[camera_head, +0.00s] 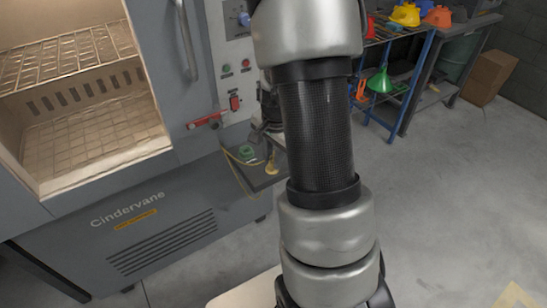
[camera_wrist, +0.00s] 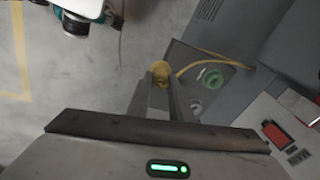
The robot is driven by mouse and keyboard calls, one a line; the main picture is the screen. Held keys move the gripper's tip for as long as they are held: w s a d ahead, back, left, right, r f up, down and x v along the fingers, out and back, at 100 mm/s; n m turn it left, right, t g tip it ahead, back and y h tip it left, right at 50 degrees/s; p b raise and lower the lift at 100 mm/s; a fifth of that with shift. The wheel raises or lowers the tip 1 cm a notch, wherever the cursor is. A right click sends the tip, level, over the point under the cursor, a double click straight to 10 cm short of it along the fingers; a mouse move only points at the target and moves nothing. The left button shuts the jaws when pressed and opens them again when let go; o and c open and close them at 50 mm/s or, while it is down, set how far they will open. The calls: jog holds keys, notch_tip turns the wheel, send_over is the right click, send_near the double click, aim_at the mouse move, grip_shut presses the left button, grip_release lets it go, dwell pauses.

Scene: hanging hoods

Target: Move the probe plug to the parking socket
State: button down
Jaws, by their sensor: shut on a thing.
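The yellow probe plug (camera_wrist: 160,69) is between the fingertips of my gripper (camera_wrist: 161,80) in the wrist view, near the edge of a small dark shelf. A yellow cable (camera_wrist: 195,63) runs from the plug to the right. In the head view the plug (camera_head: 271,168) shows at the shelf's right part. A green ring-shaped socket (camera_wrist: 210,78) and a pale grey round fitting (camera_wrist: 196,106) sit on the shelf beside the plug; I cannot tell which is the parking socket. The green one also shows in the head view (camera_head: 246,152). Whether the plug touches the shelf is unclear.
The dark shelf (camera_head: 242,174) juts from the grey oven (camera_head: 160,225), whose chamber is open at left. A red handle (camera_head: 206,120) and red switch (camera_head: 235,102) are above the shelf. A blue rack (camera_head: 420,70) with funnels stands behind.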

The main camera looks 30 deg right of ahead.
jog(key=shift+r+p, duration=0.8)
jog(key=shift+r, duration=0.35)
